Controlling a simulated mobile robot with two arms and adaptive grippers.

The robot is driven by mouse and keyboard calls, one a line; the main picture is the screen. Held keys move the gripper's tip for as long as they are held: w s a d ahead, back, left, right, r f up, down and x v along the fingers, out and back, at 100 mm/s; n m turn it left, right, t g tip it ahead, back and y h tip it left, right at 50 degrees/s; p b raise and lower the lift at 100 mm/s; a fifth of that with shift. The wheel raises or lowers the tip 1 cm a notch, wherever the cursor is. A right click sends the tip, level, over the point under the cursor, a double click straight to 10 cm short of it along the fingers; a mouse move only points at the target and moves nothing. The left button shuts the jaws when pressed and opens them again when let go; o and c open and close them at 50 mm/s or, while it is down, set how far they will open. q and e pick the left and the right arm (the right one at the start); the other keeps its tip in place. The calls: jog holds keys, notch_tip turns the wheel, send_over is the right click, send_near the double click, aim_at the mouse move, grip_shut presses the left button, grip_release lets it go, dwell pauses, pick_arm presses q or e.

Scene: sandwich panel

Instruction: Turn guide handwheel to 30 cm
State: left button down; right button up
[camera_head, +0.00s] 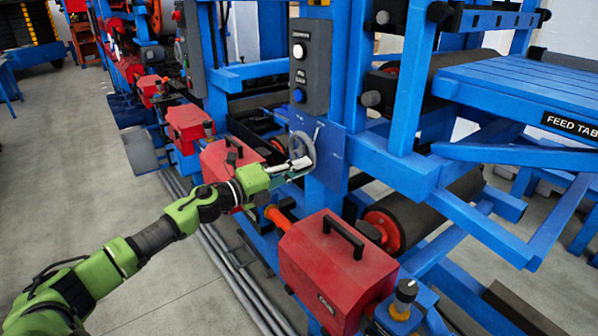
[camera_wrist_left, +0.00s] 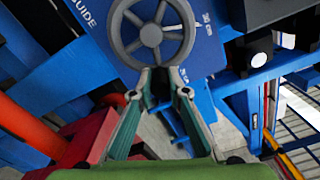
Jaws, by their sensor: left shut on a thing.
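The guide handwheel (camera_head: 306,146) is a grey spoked wheel on a blue plate of the machine frame, below a dark control box. In the left wrist view the handwheel (camera_wrist_left: 151,36) shows its hub and spokes at top centre, with the word "GUIDE" and part of a scale on the blue plate (camera_wrist_left: 203,45). My left gripper (camera_head: 302,164) is at the wheel's lower rim. In the left wrist view its two fingers (camera_wrist_left: 160,76) are closed on the rim's lower edge. My right gripper is not in view.
A red box with a black handle (camera_head: 337,270) stands in front of the wheel's post, and another red box (camera_head: 230,160) lies behind my left wrist. The control box (camera_head: 310,62) is above the wheel. The feed table (camera_head: 520,85) is at right. Open floor (camera_head: 60,170) lies at left.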

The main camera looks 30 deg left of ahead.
pick_arm(q)
jog(key=shift+f+m, duration=0.2)
jog(key=shift+m, duration=0.1)
jog(key=c, duration=2)
grip_release()
jog(key=shift+o, duration=0.2)
jog(key=shift+s, duration=0.1)
jog(key=v, duration=1.1)
jog(key=shift+s+a, duration=0.2)
jog(key=shift+s, duration=0.15)
